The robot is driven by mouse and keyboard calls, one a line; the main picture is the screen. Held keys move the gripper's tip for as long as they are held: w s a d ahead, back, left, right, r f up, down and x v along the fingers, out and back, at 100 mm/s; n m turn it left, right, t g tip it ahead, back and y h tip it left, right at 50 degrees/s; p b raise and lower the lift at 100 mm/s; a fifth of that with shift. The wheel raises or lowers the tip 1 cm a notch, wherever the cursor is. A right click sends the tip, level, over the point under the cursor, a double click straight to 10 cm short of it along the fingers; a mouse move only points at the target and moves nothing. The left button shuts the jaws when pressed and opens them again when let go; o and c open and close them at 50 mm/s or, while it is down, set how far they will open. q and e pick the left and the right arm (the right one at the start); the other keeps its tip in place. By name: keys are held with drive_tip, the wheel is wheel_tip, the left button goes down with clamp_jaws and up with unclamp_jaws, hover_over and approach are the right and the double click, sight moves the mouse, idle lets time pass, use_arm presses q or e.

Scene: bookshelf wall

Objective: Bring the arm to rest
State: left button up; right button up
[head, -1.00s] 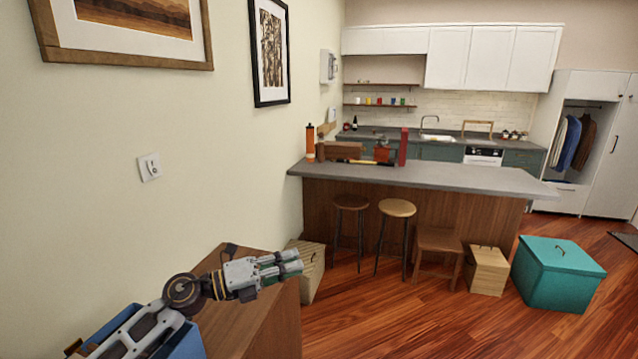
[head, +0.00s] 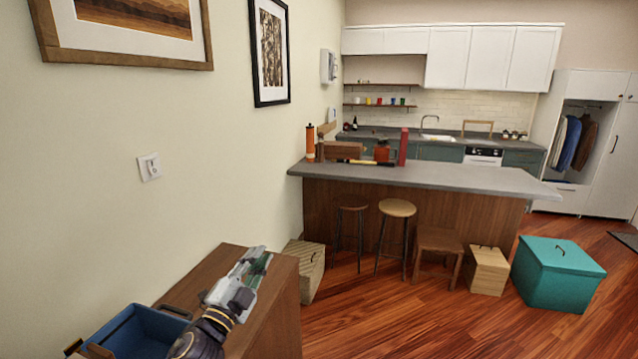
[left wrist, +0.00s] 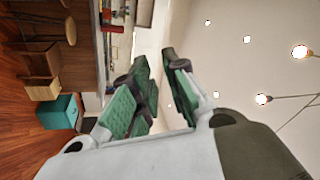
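My left gripper (head: 257,258) is grey with green finger pads. It is above the top of the brown wooden cabinet (head: 283,300) by the left wall, pointing away from me and up. In the left wrist view my left gripper (left wrist: 155,60) has its two fingers apart, with nothing between them. My left arm comes in from the bottom edge of the head view. My right arm and gripper are not in view.
A blue bin (head: 112,331) is left of my arm at the cabinet. A striped box (head: 308,262) stands beyond the cabinet. Stools (head: 397,208), a wooden box (head: 487,270) and a teal chest (head: 558,278) stand before the counter (head: 440,178). The floor at front right is clear.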

use_arm(q)
drive_tip(key=s+a+f+n+g+y, duration=0.35)
drive_tip(key=f+n, duration=0.25)
drive_tip(key=f, duration=0.3)
drive_tip(key=s+a+f+n+g+y, duration=0.3)
drive_tip(key=s+a+f+n+y, duration=0.15)
drive_tip(key=f, duration=0.35)
drive_tip(key=s+f+n+g+h, duration=0.1)
drive_tip(key=s+f+n+g, duration=0.1)
drive_tip(key=s+f+g, duration=0.6)
drive_tip(key=s+f+n+g, duration=0.2)
drive_tip(key=s+f, duration=0.3)
drive_tip(key=s, duration=0.8)
wheel_tip(320, 180, down, 32)
drive_tip(key=s+g, duration=0.1)
drive_tip(key=s, duration=0.1)
drive_tip(key=s+a+f, duration=0.1)
drive_tip(key=s+f, duration=0.9)
drive_tip(key=s, duration=0.1)
drive_tip(key=s+a+f+g, duration=0.1)
drive_tip(key=s+a+f, duration=0.1)
drive_tip(key=s+f, duration=0.8)
drive_tip(key=shift+s+a+f, duration=0.2)
drive_tip(key=shift+s+a, duration=0.05)
drive_tip(key=shift+s, duration=0.35)
